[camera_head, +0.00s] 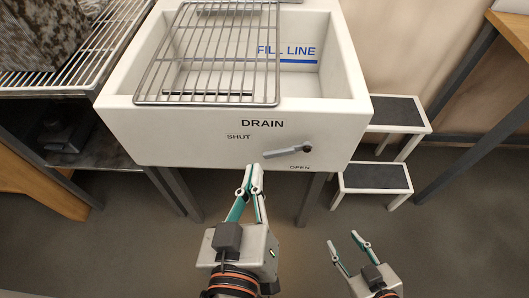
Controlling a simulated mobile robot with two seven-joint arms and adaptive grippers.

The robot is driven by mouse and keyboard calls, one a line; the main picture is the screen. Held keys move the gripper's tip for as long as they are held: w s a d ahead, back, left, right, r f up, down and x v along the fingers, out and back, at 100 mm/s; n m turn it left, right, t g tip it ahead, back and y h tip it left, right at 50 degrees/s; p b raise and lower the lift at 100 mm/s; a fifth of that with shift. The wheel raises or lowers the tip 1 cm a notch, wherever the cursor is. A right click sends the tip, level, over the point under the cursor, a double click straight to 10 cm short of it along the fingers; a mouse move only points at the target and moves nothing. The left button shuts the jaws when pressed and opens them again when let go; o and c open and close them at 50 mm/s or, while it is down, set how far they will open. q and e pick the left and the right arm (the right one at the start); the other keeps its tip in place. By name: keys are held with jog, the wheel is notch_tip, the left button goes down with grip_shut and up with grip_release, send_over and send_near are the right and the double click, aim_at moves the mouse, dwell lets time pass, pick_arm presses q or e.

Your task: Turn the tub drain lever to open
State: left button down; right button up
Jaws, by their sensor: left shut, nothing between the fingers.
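The white tub (140,132) stands ahead with DRAIN, SHUT and OPEN printed on its front wall. The grey drain lever (287,152) is on that front wall, right of the middle. It lies close to level, its narrow end pointing left and slightly down, between the SHUT and OPEN labels. My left gripper (254,168) is shut and empty, its fingertips up just below and left of the lever's left end. I cannot tell whether they touch the tub wall. My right gripper (345,254) is open and empty, low and to the right, apart from the tub.
A wire rack (212,58) lies across the left part of the tub top. A metal shelf (98,62) with a speckled item (38,33) stands at left. A two-step stool (372,177) is right of the tub, and a table (490,45) is far right. Floor around my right gripper is clear.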

aim_at(287, 151)
pick_arm(q)
jog(key=b+x, duration=0.1)
jog(key=x, duration=0.2)
jog(key=f+b+x, duration=0.1)
jog(key=x, duration=0.2)
jog(key=b+x, duration=0.1)
jog(key=x, duration=0.2)
jog(key=shift+w+d+f, duration=0.1)
jog(key=shift+d+f, duration=0.15)
jog(key=shift+w+d+f+b, duration=0.15)
jog(key=shift+d+f+b, duration=0.1)
jog(key=shift+f+b, duration=0.3)
jog(key=shift+w+d+f+b, duration=0.1)
jog(key=shift+d+f+b, duration=0.15)
jog(key=shift+f, duration=0.4)
jog(key=shift+d+f+b, duration=0.25)
jog(key=shift+f+b, duration=0.2)
jog(key=shift+f, duration=0.05)
jog(key=shift+r, duration=0.1)
pick_arm(e)
jog(key=shift+m+t+y, duration=0.4)
jog(key=shift+y, duration=0.2)
jog(key=a, duration=0.1)
jog(key=w+a+r, duration=0.1)
jog(key=a, duration=0.2)
jog(key=shift+w+a+r, duration=0.1)
jog(key=shift+w+r, duration=0.1)
jog(key=shift+r, duration=0.15)
jog(key=shift+r, duration=0.1)
